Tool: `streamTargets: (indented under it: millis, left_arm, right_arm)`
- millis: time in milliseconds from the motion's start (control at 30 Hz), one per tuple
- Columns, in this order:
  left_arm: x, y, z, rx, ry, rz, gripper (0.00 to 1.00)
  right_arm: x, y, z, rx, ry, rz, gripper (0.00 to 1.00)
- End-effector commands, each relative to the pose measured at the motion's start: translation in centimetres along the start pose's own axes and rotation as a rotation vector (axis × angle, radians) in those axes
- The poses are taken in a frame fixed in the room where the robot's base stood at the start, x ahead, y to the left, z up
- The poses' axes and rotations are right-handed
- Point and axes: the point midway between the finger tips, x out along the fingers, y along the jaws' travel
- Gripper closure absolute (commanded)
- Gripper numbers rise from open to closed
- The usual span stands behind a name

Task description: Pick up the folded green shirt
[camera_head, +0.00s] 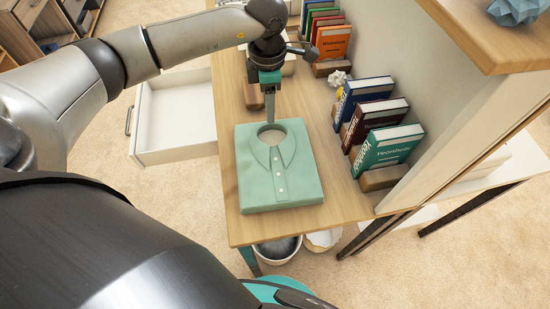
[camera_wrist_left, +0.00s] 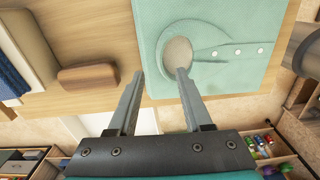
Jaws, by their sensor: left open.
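The folded green shirt (camera_head: 293,183) lies flat on the wooden desk, its collar toward the far side and its buttons toward the near side. My left gripper (camera_head: 270,119) points down at the collar end of the shirt. In the left wrist view the shirt (camera_wrist_left: 228,30) fills the upper right. The left gripper (camera_wrist_left: 160,75) is open there, with one fingertip over the shirt near the collar opening and the other just beyond its edge. Nothing is held between the fingers. I cannot tell whether the fingertips touch the shirt. My right gripper is not in view.
Books in wooden holders, among them a teal book (camera_head: 386,150), line the right side of the desk (camera_head: 337,201). A wooden block (camera_wrist_left: 87,77) lies near the gripper. An open drawer (camera_head: 178,112) sticks out left. A shelf (camera_head: 490,45) overhangs at right.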

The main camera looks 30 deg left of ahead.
Motion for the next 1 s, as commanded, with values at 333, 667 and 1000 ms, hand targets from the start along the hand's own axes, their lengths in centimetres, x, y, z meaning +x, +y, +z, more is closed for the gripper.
streamTargets:
  millis: [333,667,1000]
  left_arm:
    - [4.2,0.0,0.2,-0.001,0.0,-0.002,0.5]
    - [5.2,0.1,0.2,0.0,-0.001,0.0,0.51]
    - [5.2,0.1,0.2,0.0,-0.001,0.0,0.89]
  right_arm:
    - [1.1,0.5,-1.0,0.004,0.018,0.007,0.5]
    - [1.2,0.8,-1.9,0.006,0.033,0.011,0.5]
    - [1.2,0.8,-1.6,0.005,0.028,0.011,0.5]
